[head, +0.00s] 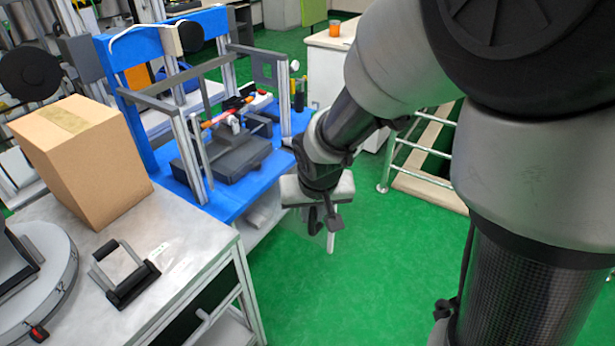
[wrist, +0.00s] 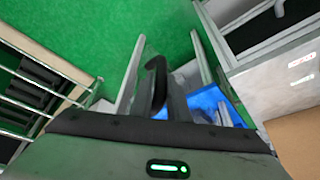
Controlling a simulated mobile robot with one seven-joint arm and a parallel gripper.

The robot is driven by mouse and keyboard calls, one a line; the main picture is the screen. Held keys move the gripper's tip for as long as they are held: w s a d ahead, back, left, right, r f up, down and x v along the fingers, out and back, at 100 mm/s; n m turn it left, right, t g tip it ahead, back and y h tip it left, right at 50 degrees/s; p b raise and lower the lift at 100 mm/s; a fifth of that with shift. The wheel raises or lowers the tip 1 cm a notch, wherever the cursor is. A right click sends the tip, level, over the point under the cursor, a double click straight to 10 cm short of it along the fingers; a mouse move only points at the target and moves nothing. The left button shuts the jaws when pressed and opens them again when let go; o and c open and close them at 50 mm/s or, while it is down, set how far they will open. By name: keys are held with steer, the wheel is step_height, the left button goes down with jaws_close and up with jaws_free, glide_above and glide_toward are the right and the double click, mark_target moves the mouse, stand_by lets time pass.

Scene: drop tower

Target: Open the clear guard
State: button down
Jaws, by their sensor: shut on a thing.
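The drop tower has a blue frame (head: 137,130) and a blue base (head: 235,195), left of my gripper in the head view. My gripper (head: 317,205) is out in front of the tower, over the green floor, pointing down. It is shut on a black handle (wrist: 155,85), which stands in the middle of the wrist view. A pale edge bar (head: 331,242) and a faint see-through panel beside the handle appear to be the clear guard; pale bars also show beside the handle in the wrist view (wrist: 129,80). My gripper hides where the guard joins the tower.
A metal bench (head: 190,235) at the lower left carries a cardboard box (head: 85,170), a black-handled frame (head: 133,285) and a round grey device (head: 45,265). A metal railing (head: 397,150) stands to the right. The green floor in front of my gripper is clear.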

steer(key=shift+w+a+r, duration=0.15)
steer(key=shift+a+r, duration=0.05)
steer(key=shift+a, duration=0.25)
steer(key=c, duration=1.7)
jaws_free()
steer(key=shift+f, duration=0.1)
